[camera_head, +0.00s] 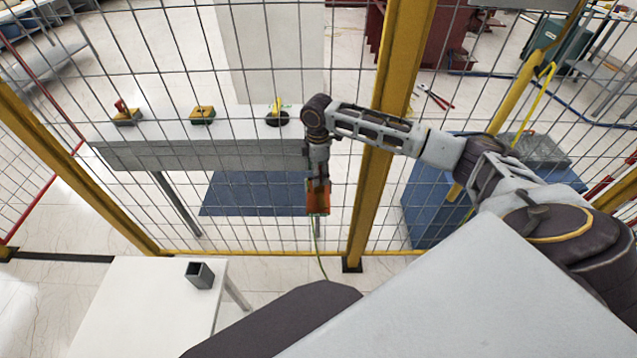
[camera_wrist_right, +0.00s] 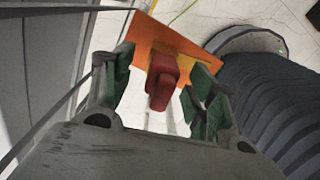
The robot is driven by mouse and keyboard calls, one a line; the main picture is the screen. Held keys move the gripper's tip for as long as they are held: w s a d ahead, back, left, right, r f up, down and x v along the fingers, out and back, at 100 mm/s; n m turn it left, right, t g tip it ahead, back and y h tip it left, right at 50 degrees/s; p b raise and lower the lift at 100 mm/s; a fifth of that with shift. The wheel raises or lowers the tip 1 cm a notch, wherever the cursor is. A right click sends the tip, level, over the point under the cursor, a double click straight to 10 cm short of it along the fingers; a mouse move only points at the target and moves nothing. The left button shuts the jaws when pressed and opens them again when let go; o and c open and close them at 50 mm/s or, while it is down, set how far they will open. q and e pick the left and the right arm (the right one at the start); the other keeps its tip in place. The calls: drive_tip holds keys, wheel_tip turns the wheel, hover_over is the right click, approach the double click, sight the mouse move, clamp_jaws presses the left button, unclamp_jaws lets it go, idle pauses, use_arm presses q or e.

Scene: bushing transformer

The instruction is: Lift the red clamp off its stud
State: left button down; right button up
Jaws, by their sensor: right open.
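In the right wrist view, the red clamp (camera_wrist_right: 162,82) stands in front of a flat orange plate (camera_wrist_right: 170,45). My right gripper (camera_wrist_right: 163,78) is open, with its green-padded fingers on either side of the clamp; I cannot tell whether they touch it. The stud cannot be made out. In the head view, my right arm reaches across to the wire fence and its gripper (camera_head: 318,182) points down at the orange plate (camera_head: 318,200). The clamp is too small to make out there. My left gripper is not in view.
Yellow fence posts (camera_head: 385,120) and wire mesh stand close around the right arm. A grey bench (camera_head: 190,155) behind the mesh bears several small yellow items. A dark open box (camera_head: 199,275) stands on a white table (camera_head: 130,310) at lower left. A thin cable (camera_head: 317,245) hangs below the plate.

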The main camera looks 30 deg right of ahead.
drive_tip(key=shift+s+f, duration=0.1)
drive_tip(key=shift+f, duration=1.95)
drive_tip(key=shift+c, duration=0.2)
drive_tip(key=c, duration=1.1)
drive_tip(key=shift+o, duration=0.2)
drive_tip(key=shift+r, duration=0.2)
drive_tip(key=shift+r, duration=0.6)
wheel_tip(320, 180, up, 6)
drive_tip(key=shift+f, duration=0.15)
drive_tip(key=s+a, duration=0.4)
drive_tip(key=s, duration=0.3)
drive_tip(key=s+a, duration=0.5)
drive_tip(key=s, duration=0.3)
drive_tip(key=shift+s+a, duration=0.15)
